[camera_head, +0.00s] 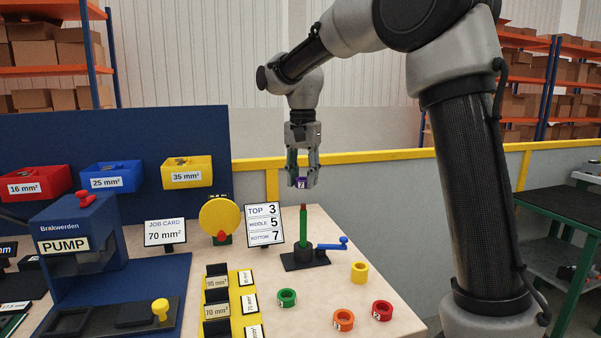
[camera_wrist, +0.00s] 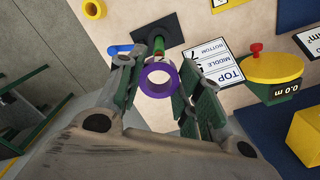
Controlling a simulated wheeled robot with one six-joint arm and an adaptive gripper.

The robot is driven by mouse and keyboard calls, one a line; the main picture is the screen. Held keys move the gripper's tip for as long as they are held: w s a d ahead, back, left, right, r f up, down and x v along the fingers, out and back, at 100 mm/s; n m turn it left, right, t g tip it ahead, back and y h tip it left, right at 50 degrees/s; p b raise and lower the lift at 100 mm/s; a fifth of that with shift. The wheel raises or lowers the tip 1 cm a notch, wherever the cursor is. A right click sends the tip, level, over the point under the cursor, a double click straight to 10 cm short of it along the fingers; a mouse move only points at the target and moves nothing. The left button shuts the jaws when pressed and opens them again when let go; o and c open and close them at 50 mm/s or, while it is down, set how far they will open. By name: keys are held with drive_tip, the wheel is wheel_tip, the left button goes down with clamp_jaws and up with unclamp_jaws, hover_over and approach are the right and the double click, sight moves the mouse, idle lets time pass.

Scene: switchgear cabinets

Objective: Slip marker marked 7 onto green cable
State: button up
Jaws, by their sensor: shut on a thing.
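A purple ring marker (camera_head: 301,183) bearing a 7 is held between the fingertips of my gripper (camera_head: 302,178). In the wrist view my gripper (camera_wrist: 160,82) is shut on the purple marker (camera_wrist: 149,91), whose open hole faces the camera. The green cable (camera_head: 303,228) stands upright in a black clamp base (camera_head: 305,258), with a reddish-brown tip. The marker is above the cable tip and apart from it in the head view. In the wrist view the cable (camera_wrist: 159,45) shows just beyond the ring, partly hidden by it.
A blue lever (camera_head: 333,244) extends right from the clamp. Green (camera_head: 287,298), orange (camera_head: 343,320), red (camera_head: 382,311) and yellow (camera_head: 359,272) rings lie in front. A sign (camera_head: 264,226) reading top 3, middle 5, bottom 7 stands left of the cable.

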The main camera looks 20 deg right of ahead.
sight(303, 207)
drive_tip(key=shift+f, duration=4.5)
drive_tip(key=o, duration=0.8)
drive_tip(key=shift+o, duration=0.2)
wheel_tip(303, 207, up, 12)
